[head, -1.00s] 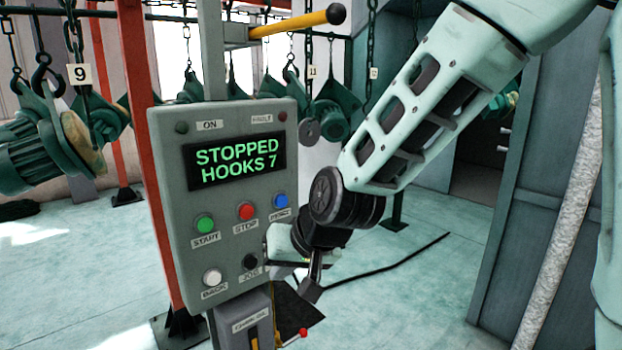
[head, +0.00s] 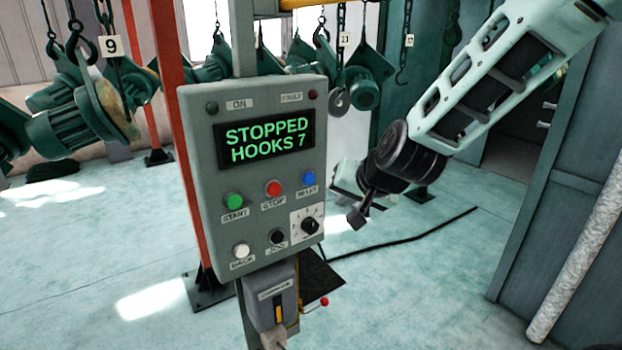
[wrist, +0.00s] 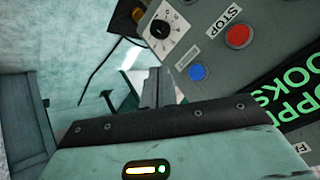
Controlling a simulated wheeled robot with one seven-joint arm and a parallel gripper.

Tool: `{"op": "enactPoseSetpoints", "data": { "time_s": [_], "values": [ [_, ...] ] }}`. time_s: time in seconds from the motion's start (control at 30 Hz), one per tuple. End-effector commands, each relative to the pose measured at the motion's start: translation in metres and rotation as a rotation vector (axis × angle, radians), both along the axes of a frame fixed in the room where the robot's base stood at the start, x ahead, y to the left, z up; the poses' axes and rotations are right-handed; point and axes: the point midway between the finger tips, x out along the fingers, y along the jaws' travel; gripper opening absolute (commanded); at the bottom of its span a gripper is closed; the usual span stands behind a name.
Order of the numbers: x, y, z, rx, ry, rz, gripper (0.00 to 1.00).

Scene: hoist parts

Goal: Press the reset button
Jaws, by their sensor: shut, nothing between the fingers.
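The blue reset button (head: 309,178) is at the right end of the upper button row on the grey control panel (head: 200,150). It shows unobstructed in the wrist view (wrist: 197,72) too. The panel display (head: 265,141) reads "STOPPED HOOKS 7". My gripper (head: 357,218) is to the right of the panel and a little lower than the button in the head view, apart from it. Its fingers are shut and empty. In the wrist view, the gripper (wrist: 153,88) points to the left of the blue button.
A red stop button (head: 273,188), a green start button (head: 233,201) and a rotary dial (head: 309,226) share the panel. A lever box (head: 271,297) is below. Hanging hooks and green hoist parts (head: 80,135) are behind. Open floor lies right of the panel.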

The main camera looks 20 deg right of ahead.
Motion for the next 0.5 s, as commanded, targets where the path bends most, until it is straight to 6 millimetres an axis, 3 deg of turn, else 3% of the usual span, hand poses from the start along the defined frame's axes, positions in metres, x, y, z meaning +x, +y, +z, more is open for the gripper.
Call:
{"op": "enactPoseSetpoints", "data": {
  "time_s": [0.5],
  "values": [
    [0.062, 0.021, 0.003, 0.0, 0.002, 0.002, 0.0]
  ]
}}
